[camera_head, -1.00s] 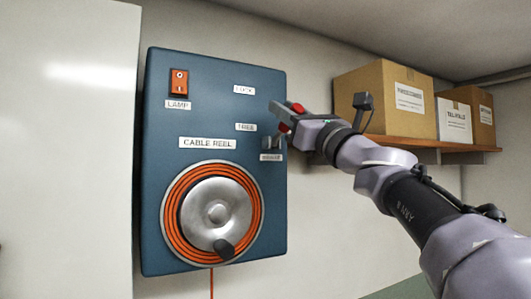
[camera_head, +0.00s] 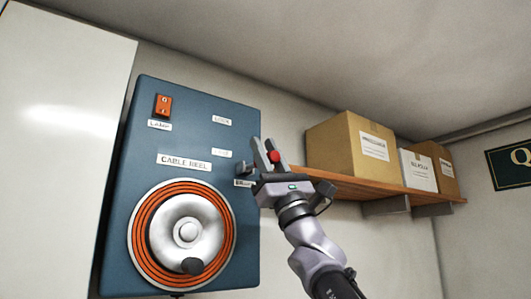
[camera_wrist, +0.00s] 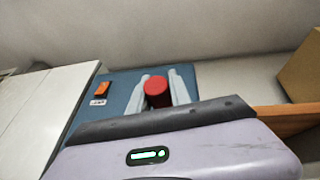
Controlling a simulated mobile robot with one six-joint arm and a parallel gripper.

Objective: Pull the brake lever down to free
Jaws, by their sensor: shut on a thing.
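The brake lever's red knob (camera_head: 274,156) is at the right edge of the blue cable reel panel (camera_head: 198,98), about level with the lower of two small labels, which appears to read FREE (camera_head: 221,153). The upper label, LOCK (camera_head: 221,119), is above it. My gripper (camera_head: 264,141) points upward and is shut on the knob. In the wrist view the red knob (camera_wrist: 158,91) sits between the two grey fingers. The lever's shaft and pivot are mostly hidden by my gripper, near the small BRAKE label (camera_head: 243,183).
The reel (camera_head: 187,232) with orange cable and a crank is low on the panel. An orange lamp switch (camera_head: 163,105) is at its upper left. A wooden shelf (camera_head: 335,188) with cardboard boxes (camera_head: 345,147) is close on the right. A pale cabinet (camera_head: 60,150) stands at the left.

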